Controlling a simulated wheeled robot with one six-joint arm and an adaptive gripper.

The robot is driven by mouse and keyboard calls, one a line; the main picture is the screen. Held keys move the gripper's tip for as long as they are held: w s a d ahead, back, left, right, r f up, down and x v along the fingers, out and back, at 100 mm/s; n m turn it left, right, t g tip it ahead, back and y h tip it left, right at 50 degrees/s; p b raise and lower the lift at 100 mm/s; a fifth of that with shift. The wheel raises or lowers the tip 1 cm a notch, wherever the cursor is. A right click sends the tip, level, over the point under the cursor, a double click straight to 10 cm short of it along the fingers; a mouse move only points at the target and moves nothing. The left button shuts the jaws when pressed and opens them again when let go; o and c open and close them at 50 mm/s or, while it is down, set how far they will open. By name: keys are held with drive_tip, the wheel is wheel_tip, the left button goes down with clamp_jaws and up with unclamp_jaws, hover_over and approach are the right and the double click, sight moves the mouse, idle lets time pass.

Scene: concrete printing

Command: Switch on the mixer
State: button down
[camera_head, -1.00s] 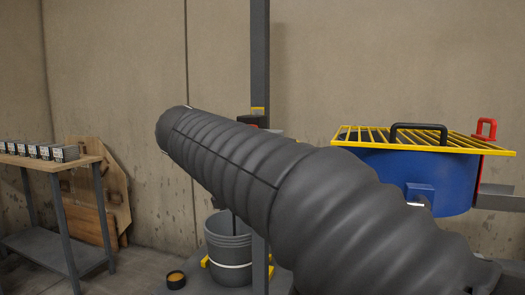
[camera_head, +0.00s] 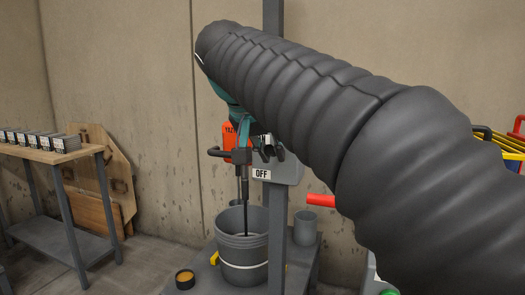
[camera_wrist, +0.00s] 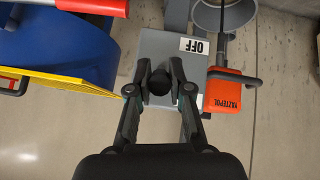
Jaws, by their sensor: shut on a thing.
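The grey switch box (camera_head: 289,172) is on the dark post in the head view. Its label (camera_head: 262,174) reads OFF. In the wrist view the box (camera_wrist: 160,45) lies ahead, its OFF label (camera_wrist: 194,46) upside down. My gripper (camera_wrist: 160,84) is shut on a round black knob (camera_wrist: 160,80) on the box face. In the head view my gripper (camera_head: 268,149) is at the box, partly hidden by my arm. The orange mixer (camera_head: 232,140) hangs beside the post, its shaft reaching into a grey bucket (camera_head: 243,272). The mixer also shows in the wrist view (camera_wrist: 225,95).
A wooden-topped table (camera_head: 55,155) with several small blocks stands at the left. A red bar (camera_head: 321,200) and grey cup (camera_head: 305,228) sit right of the post.

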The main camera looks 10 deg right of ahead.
drive_tip(key=shift+r, duration=0.1)
drive_tip(key=c, duration=1.1)
unclamp_jaws()
drive_tip(key=shift+w+d, duration=0.1)
drive_tip(key=shift+o, duration=0.2)
drive_tip(key=v, duration=1.2)
